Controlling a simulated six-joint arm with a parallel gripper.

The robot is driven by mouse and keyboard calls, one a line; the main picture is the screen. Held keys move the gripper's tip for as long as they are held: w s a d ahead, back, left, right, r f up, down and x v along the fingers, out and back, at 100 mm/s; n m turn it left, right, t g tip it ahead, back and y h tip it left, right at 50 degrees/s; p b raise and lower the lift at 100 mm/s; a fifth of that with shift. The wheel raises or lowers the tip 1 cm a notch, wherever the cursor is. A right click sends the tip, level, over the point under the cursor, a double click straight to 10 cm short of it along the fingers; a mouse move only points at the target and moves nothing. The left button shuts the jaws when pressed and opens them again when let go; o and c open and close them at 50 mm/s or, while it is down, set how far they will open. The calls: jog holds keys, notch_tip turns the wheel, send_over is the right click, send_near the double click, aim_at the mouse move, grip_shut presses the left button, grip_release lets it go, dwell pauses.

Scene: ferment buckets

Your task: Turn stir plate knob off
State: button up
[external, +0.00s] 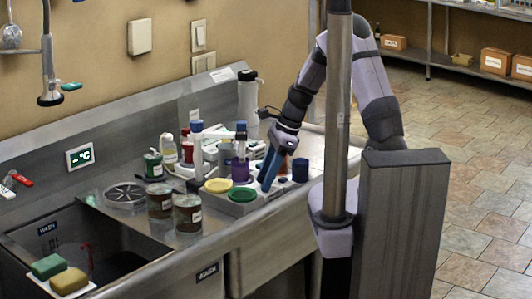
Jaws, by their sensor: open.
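My gripper (266,182) points down over the right part of the counter, its blue fingers open. It is just right of a green disc (242,195) and a yellow disc (218,185) on a low light-grey base (232,207). I cannot tell whether this base is the stir plate. No knob can be made out at this size, and my gripper hides part of the area behind it. I cannot tell whether the fingertips touch anything.
Two dark jars (188,214) stand left of the base. Bottles (153,165) and a purple container (240,170) crowd behind it. A blue cup (300,170) stands right of my gripper.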

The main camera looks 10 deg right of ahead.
grip_shut()
jog(key=shift+n, duration=0.3)
jog(key=n+g+p, duration=0.1)
jog(key=n+p, duration=0.1)
jog(key=n, duration=0.2)
jog(key=shift+r+g, duration=0.15)
jog(key=shift+g, duration=0.25)
jog(key=shift+n+g+h+p, duration=0.7)
jog(key=shift+n+p, duration=0.1)
jog(key=shift+n, duration=1.3)
grip_release()
